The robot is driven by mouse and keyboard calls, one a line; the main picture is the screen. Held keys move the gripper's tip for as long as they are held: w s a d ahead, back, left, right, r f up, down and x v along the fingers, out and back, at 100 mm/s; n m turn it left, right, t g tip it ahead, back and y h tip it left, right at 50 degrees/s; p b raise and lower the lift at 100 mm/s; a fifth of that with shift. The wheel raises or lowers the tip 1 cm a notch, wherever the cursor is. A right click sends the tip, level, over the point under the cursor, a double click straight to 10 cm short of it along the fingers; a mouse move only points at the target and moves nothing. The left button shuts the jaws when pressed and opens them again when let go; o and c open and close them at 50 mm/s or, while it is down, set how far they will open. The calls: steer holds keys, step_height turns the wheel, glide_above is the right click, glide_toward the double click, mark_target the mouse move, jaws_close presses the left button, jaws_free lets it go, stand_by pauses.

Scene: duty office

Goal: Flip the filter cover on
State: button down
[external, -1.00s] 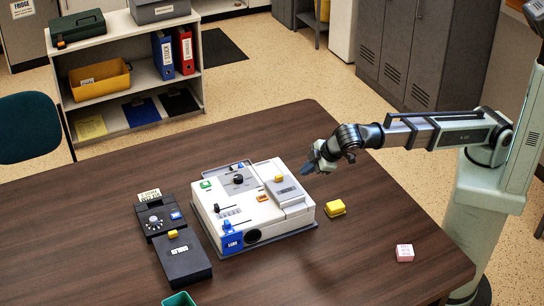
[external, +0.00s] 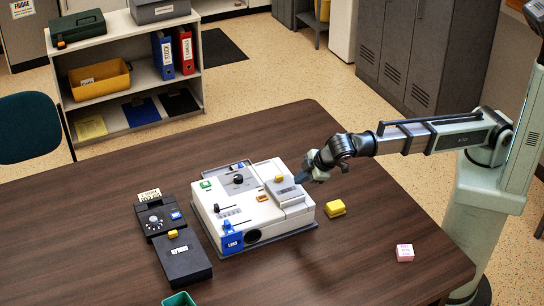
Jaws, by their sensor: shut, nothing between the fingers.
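A white machine (external: 210,225) sits on the brown table, with knobs, sliders and small coloured parts on its top. A raised grey-white cover (external: 287,193) lies flat on its right part, with a dark label and a small yellow piece (external: 279,178) near its back end. I cannot tell for certain that this is the filter cover. My gripper (external: 301,179) is shut and empty, low at the right edge of the machine beside the cover. Whether its tips touch the cover is too small to tell.
A yellow block (external: 335,208) is just right of the machine, and a pink block (external: 405,253) is nearer the table's right edge. A black device (external: 183,257) stands left of the machine. A green container (external: 179,299) is at the front. The table's back left is clear.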

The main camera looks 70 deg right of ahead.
mark_target(279, 183)
steer(key=x, duration=0.4)
steer(key=shift+w+f, duration=0.25)
steer(key=shift+f, duration=0.05)
steer(key=shift+w+d+f, duration=0.15)
steer(key=shift+w+d, duration=0.85)
steer(key=shift+w, duration=0.05)
steer(key=shift+w+d, duration=0.45)
steer(key=w+d, duration=0.8)
steer(key=shift+w+d, duration=0.2)
